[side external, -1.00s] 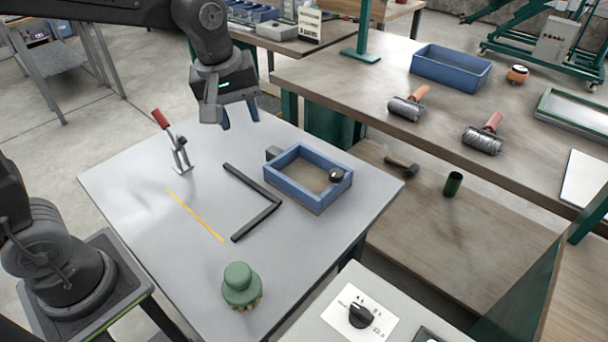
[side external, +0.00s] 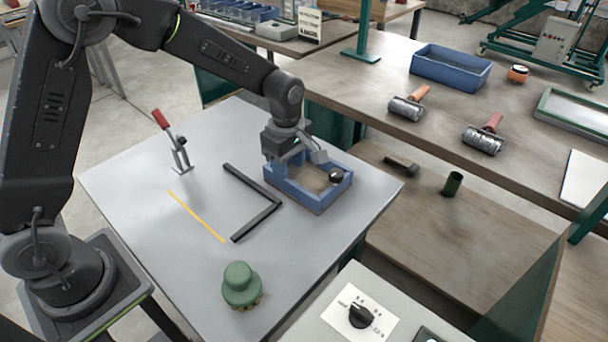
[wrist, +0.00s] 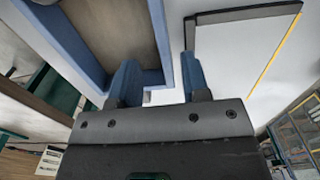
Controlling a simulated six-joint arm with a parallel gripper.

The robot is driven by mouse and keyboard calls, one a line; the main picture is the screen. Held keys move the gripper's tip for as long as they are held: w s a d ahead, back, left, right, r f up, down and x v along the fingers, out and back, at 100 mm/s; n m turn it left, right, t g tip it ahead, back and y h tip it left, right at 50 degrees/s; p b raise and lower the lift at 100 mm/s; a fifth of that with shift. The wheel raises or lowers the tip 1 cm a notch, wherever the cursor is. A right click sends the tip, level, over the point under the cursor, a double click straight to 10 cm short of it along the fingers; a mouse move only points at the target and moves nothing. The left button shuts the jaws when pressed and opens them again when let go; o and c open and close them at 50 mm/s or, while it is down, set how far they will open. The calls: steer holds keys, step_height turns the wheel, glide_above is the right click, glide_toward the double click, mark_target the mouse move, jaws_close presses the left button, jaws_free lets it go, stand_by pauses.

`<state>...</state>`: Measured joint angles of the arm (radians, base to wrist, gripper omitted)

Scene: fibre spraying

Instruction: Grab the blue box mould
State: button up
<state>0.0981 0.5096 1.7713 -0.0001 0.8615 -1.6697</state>
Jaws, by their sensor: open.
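In the wrist view, my gripper's two blue fingers (wrist: 160,78) are apart. The mould's blue wall (wrist: 160,30) runs up the picture ahead of the gap between them, with its corner near the left finger. The fingertips are hidden in the side view. I cannot tell whether either finger touches the wall.
A black L-shaped stop (side external: 254,192) lies left of the mould. A red-handled toggle clamp (side external: 176,146) and a green knobbed piece (side external: 240,287) stand on the grey table (side external: 150,220). Another blue box (side external: 450,68) and two rollers sit on the wooden bench behind.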

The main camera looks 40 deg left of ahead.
mark_target(287, 191)
steer(key=shift+s+a+f, duration=0.1)
steer(key=shift+f, duration=1.35)
steer(key=shift+s+a+f, duration=0.1)
steer(key=shift+f, duration=1.35)
steer(key=shift+c, duration=0.3)
jaws_close()
